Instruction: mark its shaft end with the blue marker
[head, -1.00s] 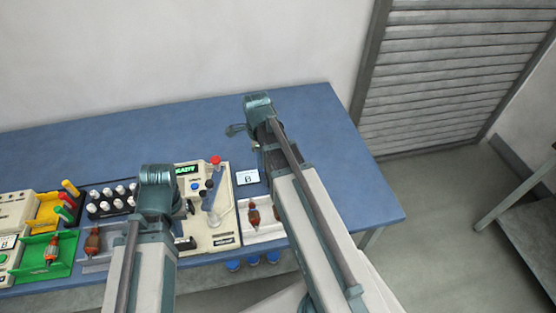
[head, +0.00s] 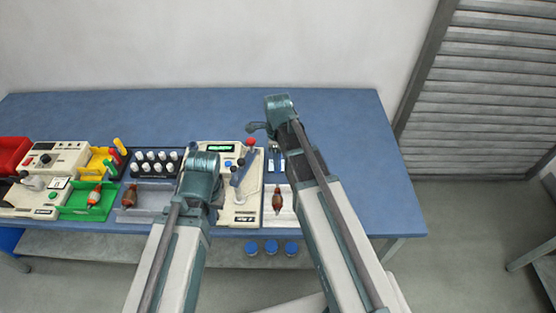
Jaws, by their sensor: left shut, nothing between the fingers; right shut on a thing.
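My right gripper (head: 257,127) is over the back part of the bench. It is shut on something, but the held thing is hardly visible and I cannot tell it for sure. No blue marker stands out clearly; the yellow holder (head: 97,160) shows yellow, red and green pens. One copper-brown armature (head: 277,201) lies in the white tray (head: 289,217), beside my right forearm. Another armature (head: 129,197) is in the grey tray (head: 148,213), and one (head: 95,194) is in the green tray (head: 75,210). My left gripper (head: 216,201) is shut and empty at the cream machine, its fingers mostly hidden by the wrist.
Several blue round items (head: 271,247) show below the bench front. The blue bench (head: 360,140) is clear at the back and right.

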